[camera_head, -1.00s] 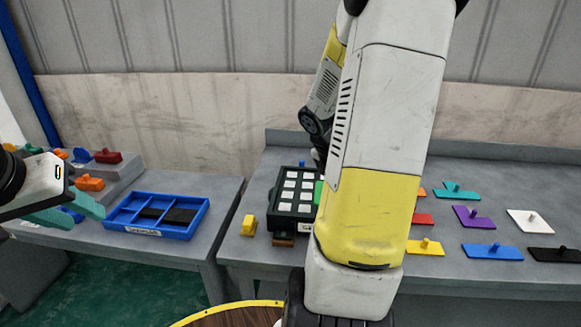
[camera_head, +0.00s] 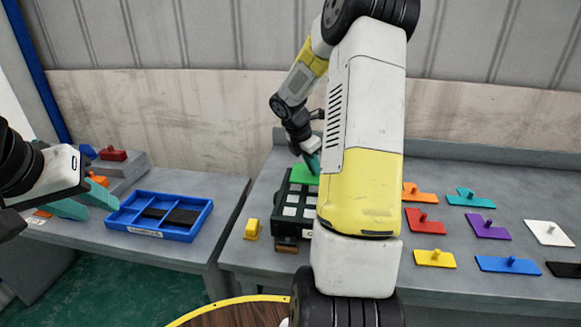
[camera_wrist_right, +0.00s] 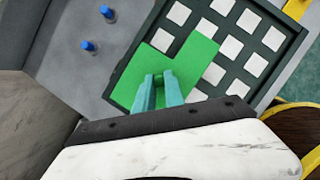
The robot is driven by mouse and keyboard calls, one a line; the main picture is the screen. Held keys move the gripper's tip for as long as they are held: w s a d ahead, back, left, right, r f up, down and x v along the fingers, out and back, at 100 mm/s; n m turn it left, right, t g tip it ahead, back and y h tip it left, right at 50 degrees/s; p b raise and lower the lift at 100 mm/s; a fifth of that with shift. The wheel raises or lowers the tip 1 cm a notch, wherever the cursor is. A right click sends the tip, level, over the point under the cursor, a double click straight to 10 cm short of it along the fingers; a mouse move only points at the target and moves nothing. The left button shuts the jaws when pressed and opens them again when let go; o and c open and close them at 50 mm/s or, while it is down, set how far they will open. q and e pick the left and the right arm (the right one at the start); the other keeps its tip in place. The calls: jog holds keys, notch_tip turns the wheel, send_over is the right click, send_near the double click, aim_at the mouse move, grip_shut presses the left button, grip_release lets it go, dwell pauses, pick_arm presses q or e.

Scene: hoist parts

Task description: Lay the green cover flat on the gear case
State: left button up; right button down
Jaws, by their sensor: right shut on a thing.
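The gear case (camera_head: 283,212) is a dark, shallow box with rows of pale squares, on the right bench and partly behind my right arm. It also shows in the right wrist view (camera_wrist_right: 291,42). The green cover (camera_head: 299,174) is a flat, stepped plate over the far end of the case. In the wrist view the cover (camera_wrist_right: 190,63) overlaps a corner of the case, roughly in line with its grid. I cannot tell whether it touches. My right gripper (camera_wrist_right: 160,80) is shut on the cover's handle. My left gripper (camera_head: 88,203) is open and empty at the left.
A blue divided tray (camera_head: 118,218) stands on the left bench. A yellow block (camera_head: 252,229) is left of the case. Several coloured plates, including a red one (camera_head: 425,222), lie to the right. Two blue pegs (camera_wrist_right: 88,46) stand beside the case.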

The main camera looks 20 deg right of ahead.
aim_at(310, 174)
jog(key=shift+w+a+f, duration=0.1)
jog(key=shift+w+a, duration=0.15)
jog(key=shift+w, duration=0.35)
jog(key=shift+s+f, duration=0.1)
jog(key=shift+f, duration=1.55)
jog(key=c, duration=1.4)
grip_release()
jog(key=shift+f, duration=0.15)
jog(key=shift+c, duration=0.2)
jog(key=shift+o, duration=0.2)
